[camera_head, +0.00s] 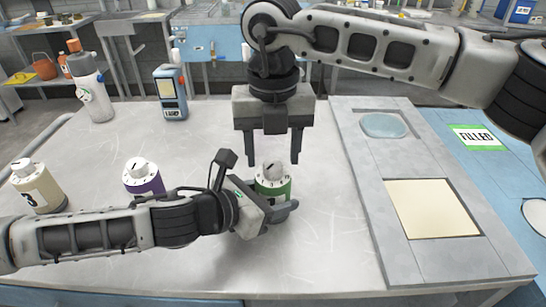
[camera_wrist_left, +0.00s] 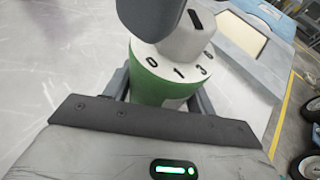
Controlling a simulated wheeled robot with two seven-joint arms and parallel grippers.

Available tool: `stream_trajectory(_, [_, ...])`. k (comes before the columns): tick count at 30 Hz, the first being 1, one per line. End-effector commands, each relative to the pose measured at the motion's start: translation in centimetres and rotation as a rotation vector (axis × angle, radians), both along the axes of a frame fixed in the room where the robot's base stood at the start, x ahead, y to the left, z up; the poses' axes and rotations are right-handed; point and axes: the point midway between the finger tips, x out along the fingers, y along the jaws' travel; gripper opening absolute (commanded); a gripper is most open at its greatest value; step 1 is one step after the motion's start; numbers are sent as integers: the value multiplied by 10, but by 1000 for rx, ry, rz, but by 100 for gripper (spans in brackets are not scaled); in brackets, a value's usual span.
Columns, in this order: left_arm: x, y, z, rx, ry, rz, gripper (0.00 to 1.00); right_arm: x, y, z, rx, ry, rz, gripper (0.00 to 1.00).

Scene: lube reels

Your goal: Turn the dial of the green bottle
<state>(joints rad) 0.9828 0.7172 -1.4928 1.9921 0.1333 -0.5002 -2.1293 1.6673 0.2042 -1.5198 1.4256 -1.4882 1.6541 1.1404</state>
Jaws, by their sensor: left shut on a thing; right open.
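The green bottle (camera_head: 272,186) stands on the table with a white cap and a grey-white dial (camera_head: 273,171) on top. My left gripper (camera_head: 287,207) is shut on the body of the green bottle. In the left wrist view the green bottle (camera_wrist_left: 158,88) sits between the fingers, and the digits 0, 1 and 3 show on its white top beside the dial (camera_wrist_left: 190,38). A dark shape covers part of the dial there. My right gripper (camera_head: 269,147) is open and empty, pointing down above and just behind the dial, with its fingers apart.
A purple bottle (camera_head: 143,179) and a beige bottle (camera_head: 39,189) stand to the left. A white spray bottle (camera_head: 95,95) and a blue device (camera_head: 171,93) stand at the back. A grey panel (camera_head: 355,165) with a cream square (camera_head: 432,208) lies right, near a green FILLED label (camera_head: 478,137).

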Motion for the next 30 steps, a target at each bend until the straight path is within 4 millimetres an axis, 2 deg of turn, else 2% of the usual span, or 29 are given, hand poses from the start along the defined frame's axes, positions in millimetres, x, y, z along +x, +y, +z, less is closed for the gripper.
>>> stream_trajectory(3, [0, 0, 1, -1, 0, -1, 25, 0, 0, -13, -1, 2, 0, 53])
stream_trajectory(6, [0, 0, 1, -1, 0, -1, 25, 0, 0, -18, 0, 0, 0, 53])
stream_trajectory(15, [0, 0, 1, -1, -1, 0, 25, 0, 0, -20, 0, 0, -1, 53])
stream_trajectory(20, [0, 0, 1, -1, -1, 0, 25, 0, 0, -20, 0, 1, -1, 8])
stream_trajectory(30, [0, 0, 0, -1, -1, 0, 25, 0, 0, -20, 0, 1, 29, 8])
